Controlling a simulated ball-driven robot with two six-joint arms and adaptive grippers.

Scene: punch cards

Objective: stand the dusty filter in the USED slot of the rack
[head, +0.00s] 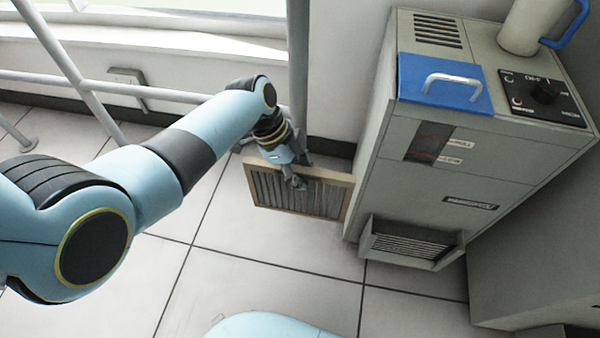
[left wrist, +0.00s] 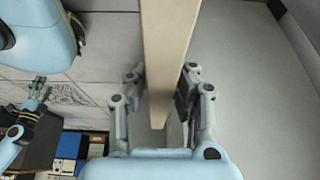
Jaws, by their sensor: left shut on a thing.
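A filter with a tan frame and grey pleated face (head: 268,187) hangs tilted above the floor, left of the grey cabinet, in the head view. My left gripper (head: 297,182) is shut on its upper edge and covers a small part of it. In the left wrist view the filter (left wrist: 165,40) shows edge-on as a tan bar between the two fingers of my left gripper (left wrist: 160,78). My right gripper (left wrist: 38,92) shows small at the left of that view; whether it is open is unclear. I cannot make out the rack or its USED slot.
A grey cabinet (head: 415,190) with a blue handled lid (head: 440,85) and a low vent (head: 408,245) stands close right of the filter. A grey post (head: 298,70) and rails stand behind. Blue and yellow items (left wrist: 70,145) show lower left in the wrist view. Floor in front is clear.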

